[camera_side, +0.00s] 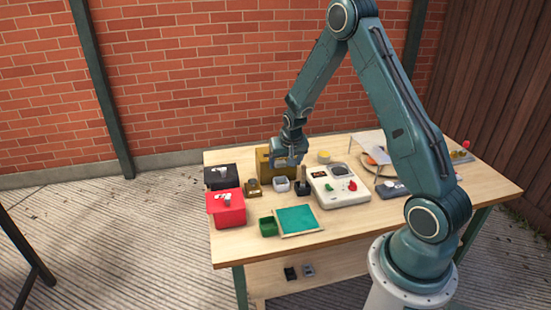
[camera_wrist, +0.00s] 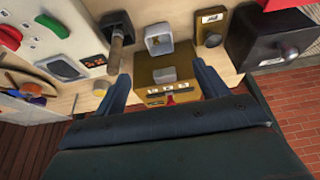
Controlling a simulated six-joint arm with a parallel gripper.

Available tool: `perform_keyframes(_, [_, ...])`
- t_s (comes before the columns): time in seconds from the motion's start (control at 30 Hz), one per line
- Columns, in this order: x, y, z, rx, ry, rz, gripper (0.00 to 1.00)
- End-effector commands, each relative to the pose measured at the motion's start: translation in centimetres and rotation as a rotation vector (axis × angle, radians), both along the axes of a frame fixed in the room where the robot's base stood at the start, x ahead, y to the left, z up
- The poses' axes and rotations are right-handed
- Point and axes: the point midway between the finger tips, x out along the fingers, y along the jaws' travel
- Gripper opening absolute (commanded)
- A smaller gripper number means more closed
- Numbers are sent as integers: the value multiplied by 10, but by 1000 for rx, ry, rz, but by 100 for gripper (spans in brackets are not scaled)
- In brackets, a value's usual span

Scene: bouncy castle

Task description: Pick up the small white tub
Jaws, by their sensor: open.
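The small white tub (camera_side: 281,184) stands on the wooden table, in front of a brass-coloured box (camera_side: 264,163). It is squarish with a grey inside, and it also shows at the top middle of the wrist view (camera_wrist: 158,39). My gripper (camera_side: 288,163) is just above and behind the tub in the side view, close to the brass box. In the wrist view my gripper (camera_wrist: 161,82) is open, its two dark fingers apart. The brass box (camera_wrist: 165,92) shows between them, and the tub lies beyond the fingertips. Nothing is held.
A dark block with an upright handle (camera_side: 302,187) stands close right of the tub, then a white control panel (camera_side: 345,195). A small brown box (camera_side: 253,188) is at its left, with black (camera_side: 221,177) and red (camera_side: 228,213) boxes further left.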

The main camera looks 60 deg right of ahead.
Motion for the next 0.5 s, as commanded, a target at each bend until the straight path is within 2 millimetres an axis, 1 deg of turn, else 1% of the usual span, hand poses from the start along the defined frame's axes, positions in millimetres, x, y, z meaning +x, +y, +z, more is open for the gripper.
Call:
perform_keyframes(0.1, [3,-4,-14,1,3,0,73])
perform_keyframes(0.3, [9,-10,-36,1,3,0,73])
perform_keyframes(0.5, [15,-15,-54,1,1,0,73])
